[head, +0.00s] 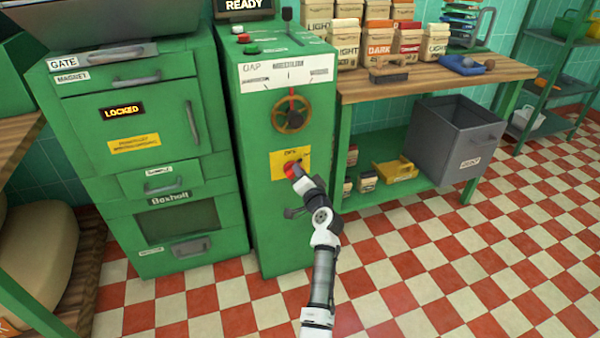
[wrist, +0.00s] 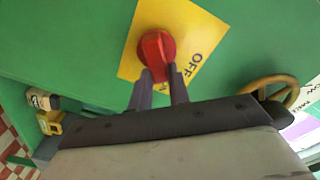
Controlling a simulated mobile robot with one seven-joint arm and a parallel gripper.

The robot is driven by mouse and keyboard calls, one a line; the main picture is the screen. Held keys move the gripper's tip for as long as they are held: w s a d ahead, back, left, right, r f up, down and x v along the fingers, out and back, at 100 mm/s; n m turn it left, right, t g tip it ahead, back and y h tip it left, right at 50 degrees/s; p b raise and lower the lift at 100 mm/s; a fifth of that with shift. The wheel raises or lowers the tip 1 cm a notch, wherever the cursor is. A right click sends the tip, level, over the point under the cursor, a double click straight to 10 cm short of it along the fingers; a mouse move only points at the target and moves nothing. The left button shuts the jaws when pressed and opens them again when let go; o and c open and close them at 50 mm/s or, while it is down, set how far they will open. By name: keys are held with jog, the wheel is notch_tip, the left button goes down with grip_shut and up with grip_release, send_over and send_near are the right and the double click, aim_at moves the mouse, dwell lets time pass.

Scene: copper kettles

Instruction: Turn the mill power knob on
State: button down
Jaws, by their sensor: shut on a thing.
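The red power knob (wrist: 156,52) sits on a yellow plate (wrist: 196,22) on the green mill cabinet (head: 258,205). The word OFF is printed on the plate beside the knob in the wrist view. My gripper (wrist: 158,80) has its two fingers around the knob's near end, shut on it. In the head view my gripper (head: 297,172) reaches the yellow plate (head: 303,152) from below right and covers part of the knob (head: 289,170). The rest of the plate's lettering is too small or hidden to read.
A brass handwheel (head: 291,115) is above the plate, under a gap scale (head: 288,71). A drawer handle (head: 296,212) is below, partly behind my arm. A locked green cabinet (head: 85,110) stands left. A grey bin (head: 440,130) and wooden counter (head: 480,75) are right. The checkered floor in front is clear.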

jog(key=shift+m, duration=0.7)
jog(key=c, duration=1.3)
grip_release()
jog(key=shift+f, duration=0.1)
jog(key=shift+s+d, duration=0.1)
